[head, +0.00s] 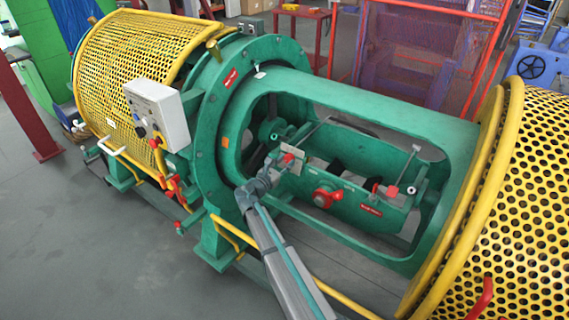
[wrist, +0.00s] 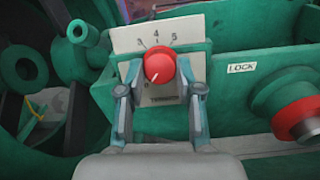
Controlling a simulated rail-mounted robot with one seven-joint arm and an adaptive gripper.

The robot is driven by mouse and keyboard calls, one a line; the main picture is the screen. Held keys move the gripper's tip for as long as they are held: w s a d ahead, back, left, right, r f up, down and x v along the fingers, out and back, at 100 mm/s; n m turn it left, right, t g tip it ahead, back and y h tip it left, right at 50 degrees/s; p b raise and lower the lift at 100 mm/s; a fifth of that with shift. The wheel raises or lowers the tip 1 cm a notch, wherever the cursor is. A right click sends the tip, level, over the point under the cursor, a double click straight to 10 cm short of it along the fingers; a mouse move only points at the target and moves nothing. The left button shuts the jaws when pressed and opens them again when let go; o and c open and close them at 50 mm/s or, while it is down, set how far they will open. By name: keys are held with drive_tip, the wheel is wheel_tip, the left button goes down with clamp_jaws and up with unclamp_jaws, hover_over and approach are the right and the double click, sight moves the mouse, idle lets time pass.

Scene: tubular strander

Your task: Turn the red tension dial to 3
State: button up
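The red tension dial (wrist: 159,66) sits on a pale scale plate (wrist: 125,44) marked 3, 4 and 5 along its top; lower marks are partly hidden. The dial's white pointer line points down and slightly left, away from the 3 at upper left. My gripper (wrist: 159,70) has one finger on each side of the dial, with a narrow gap seeming to show at both sides. In the head view the dial (head: 289,158) is small, inside the green cradle, with my gripper (head: 272,170) close in front of it.
A red round knob (wrist: 300,118) beside a LOCK label (wrist: 242,68) is to the right of the dial. The green cradle wall (wrist: 225,105) runs beside my right finger. A green tube end (wrist: 78,31) projects at upper left.

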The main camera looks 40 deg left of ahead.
clamp_jaws()
drive_tip(key=shift+f+m+b, duration=0.1)
drive_tip(key=shift+m+b, duration=0.2)
drive_tip(key=shift+b, duration=0.1)
drive_tip(key=m+h+b, duration=0.1)
drive_tip(key=m+b, duration=0.2)
drive_tip(key=shift+a+f, duration=0.15)
drive_tip(key=m+h+b, duration=0.1)
drive_tip(key=m+b, duration=0.1)
drive_tip(key=m, duration=0.1)
drive_tip(key=m+g+h+b, duration=0.1)
drive_tip(key=m+b, duration=0.2)
drive_tip(key=m, duration=0.1)
drive_tip(key=shift+a+m+h, duration=0.2)
drive_tip(key=shift+m+h, duration=0.1)
drive_tip(key=m+b, duration=0.1)
drive_tip(key=m, duration=0.1)
drive_tip(key=m+g+b, duration=0.1)
drive_tip(key=m, duration=0.1)
drive_tip(key=m+h+b, duration=0.1)
drive_tip(key=m+b, duration=0.1)
drive_tip(key=m, duration=0.1)
drive_tip(key=shift+r+g, duration=0.4)
drive_tip(key=m, duration=0.1)
drive_tip(key=m+g+b, duration=0.1)
drive_tip(key=m, duration=0.1)
drive_tip(key=m+b, duration=0.1)
drive_tip(key=m, duration=0.1)
drive_tip(key=shift+r+g, duration=0.25)
drive_tip(key=shift+g, duration=0.05)
